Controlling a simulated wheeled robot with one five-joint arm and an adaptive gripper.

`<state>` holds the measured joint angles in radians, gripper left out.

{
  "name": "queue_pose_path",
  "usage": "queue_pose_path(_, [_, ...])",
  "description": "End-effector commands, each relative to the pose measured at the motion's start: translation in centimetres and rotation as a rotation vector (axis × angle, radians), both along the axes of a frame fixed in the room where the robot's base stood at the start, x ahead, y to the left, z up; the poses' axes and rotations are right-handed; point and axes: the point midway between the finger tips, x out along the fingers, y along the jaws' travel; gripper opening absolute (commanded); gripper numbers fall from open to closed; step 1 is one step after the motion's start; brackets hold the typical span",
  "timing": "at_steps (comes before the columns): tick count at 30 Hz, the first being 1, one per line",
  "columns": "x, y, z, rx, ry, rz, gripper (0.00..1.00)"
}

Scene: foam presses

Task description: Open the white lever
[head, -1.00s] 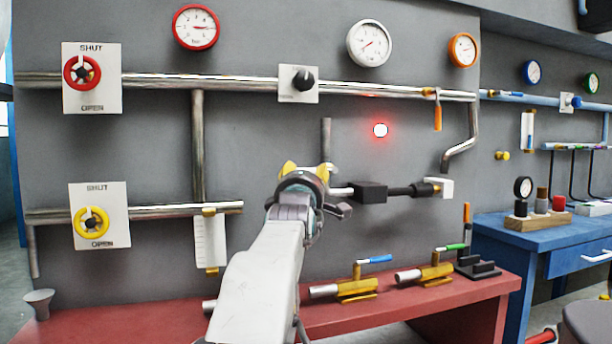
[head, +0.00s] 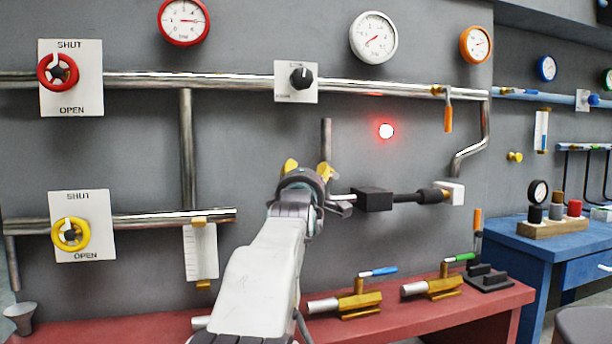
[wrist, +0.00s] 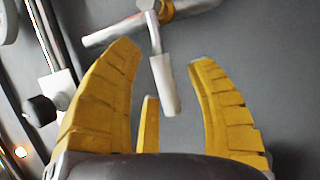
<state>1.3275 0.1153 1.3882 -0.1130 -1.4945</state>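The white lever (wrist: 163,84) shows in the wrist view as a pale handle on a thin stem, hanging from a yellow valve body (wrist: 166,10) on a pipe. My gripper (wrist: 166,57) is open, with its yellow fingers to either side of the handle in that picture. No finger visibly touches it, and the depth between them is hard to tell. In the head view my gripper (head: 308,168) is raised in front of the grey wall, below a short vertical pipe (head: 326,143). There the white lever is hidden behind my gripper and arm.
A black knob (head: 301,78) on a white plate and a glowing red-ringed light (head: 386,131) are above my gripper. A black block (head: 373,199) with a rod is close on its right. The red bench (head: 400,322) with brass valves (head: 360,299) stands below.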

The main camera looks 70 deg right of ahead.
Motion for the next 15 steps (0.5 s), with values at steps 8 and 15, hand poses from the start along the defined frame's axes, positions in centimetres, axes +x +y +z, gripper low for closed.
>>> queue_pose_path(8, [0.02,0.02,0.01,0.000,0.000,0.000,0.24])
queue_pose_path(15, [0.03,0.02,0.00,0.000,0.000,0.000,0.03])
